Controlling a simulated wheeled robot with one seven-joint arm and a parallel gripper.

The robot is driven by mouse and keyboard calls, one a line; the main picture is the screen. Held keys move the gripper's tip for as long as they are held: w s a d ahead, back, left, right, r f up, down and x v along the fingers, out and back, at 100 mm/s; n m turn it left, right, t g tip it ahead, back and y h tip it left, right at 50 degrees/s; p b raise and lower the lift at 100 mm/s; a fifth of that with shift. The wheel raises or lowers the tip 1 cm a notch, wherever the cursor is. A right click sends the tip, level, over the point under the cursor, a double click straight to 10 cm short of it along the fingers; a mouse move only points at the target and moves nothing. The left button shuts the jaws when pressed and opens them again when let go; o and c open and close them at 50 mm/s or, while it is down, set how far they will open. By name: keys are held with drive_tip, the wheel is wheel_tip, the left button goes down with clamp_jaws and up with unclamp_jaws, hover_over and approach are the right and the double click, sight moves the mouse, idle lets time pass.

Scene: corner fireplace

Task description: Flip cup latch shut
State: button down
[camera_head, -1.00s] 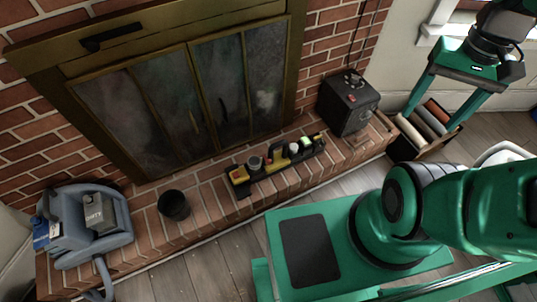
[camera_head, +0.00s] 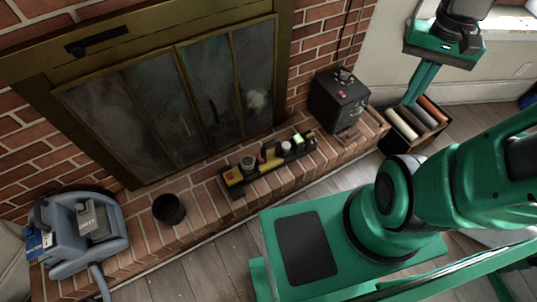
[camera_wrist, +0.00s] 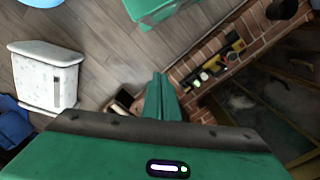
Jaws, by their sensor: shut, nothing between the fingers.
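My gripper (camera_head: 410,102) is at the upper right of the head view, above the crate of rolls. Its green fingers are together and empty, and they also show shut in the wrist view (camera_wrist: 159,76). I cannot make out a cup latch in either view. A black and yellow holder (camera_head: 268,165) with several small items, some cup-like, sits on the brick hearth. It shows small in the wrist view (camera_wrist: 211,67), apart from my fingers. A black open cup (camera_head: 169,209) stands on the hearth to the left.
A black box (camera_head: 339,99) with knobs stands at the hearth's right end. A crate of rolls (camera_head: 414,127) is on the floor beside it. A blue-grey machine (camera_head: 86,230) sits at the left. A white container (camera_wrist: 47,75) shows in the wrist view. Wooden floor (camera_head: 205,268) lies before the hearth.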

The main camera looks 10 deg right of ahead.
drive_tip(key=w+a+f+m+g+y, duration=0.1)
drive_tip(key=w+a+f+m+y, duration=0.15)
drive_tip(key=w+f, duration=1.6)
drive_tip(key=w+a+f+m+y, duration=0.2)
drive_tip(key=a+f, duration=0.5)
drive_tip(key=f, duration=0.5)
drive_tip(key=w+a+f+m+y, duration=0.3)
drive_tip(key=a+f, duration=0.4)
drive_tip(key=f, duration=0.6)
drive_tip(key=shift+w+a+f+m, duration=0.15)
drive_tip(key=shift+w+f+m, duration=0.15)
drive_tip(key=shift+w+m, duration=0.35)
approach(260, 158)
wheel_tip(260, 158, down, 2)
drive_tip(key=s+d, duration=0.2)
drive_tip(key=shift+s+a+f, duration=0.1)
drive_tip(key=shift+a+f, duration=0.15)
drive_tip(key=shift+a, duration=0.4)
drive_tip(key=shift+s+a+f, duration=0.1)
drive_tip(key=shift+a+f, duration=0.1)
drive_tip(key=shift+a, duration=0.45)
drive_tip(key=shift+s+a+f, duration=0.1)
drive_tip(key=shift+a+f, duration=0.15)
drive_tip(key=shift+a, duration=0.45)
